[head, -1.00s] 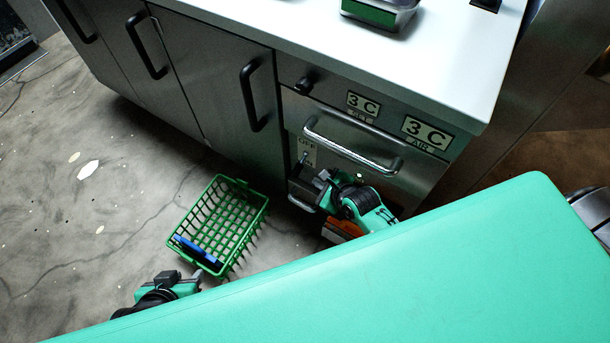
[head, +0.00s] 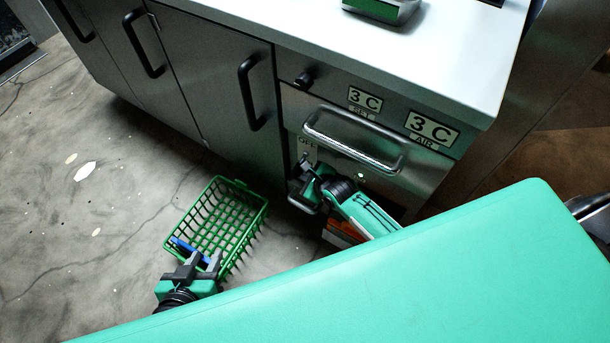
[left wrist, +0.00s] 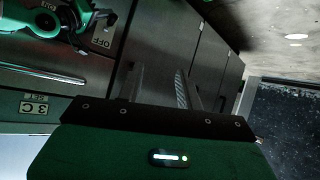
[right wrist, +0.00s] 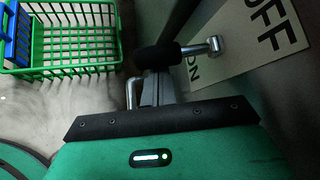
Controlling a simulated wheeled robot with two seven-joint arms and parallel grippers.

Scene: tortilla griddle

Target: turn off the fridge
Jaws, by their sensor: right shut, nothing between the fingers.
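The fridge (head: 432,178) is the steel unit at the right end of the counter, with two "3 C" displays and a bar handle. Its switch plate, marked OFF (head: 308,143), sits at the lower left of its front. In the right wrist view the switch lever (right wrist: 185,51) has a black grip and a chrome pivot beside the ON and OFF lettering (right wrist: 265,45). My right gripper (right wrist: 150,92) is shut and empty, close to the black grip; I cannot tell whether they touch. In the head view it (head: 298,180) partly hides the plate. My left gripper (head: 197,258) is open and empty.
A green wire basket (head: 228,195) with a blue handle (head: 183,246) stands on the floor, near my left gripper. Cabinet doors with black handles (head: 250,92) line the left. The floor left of the basket is clear.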

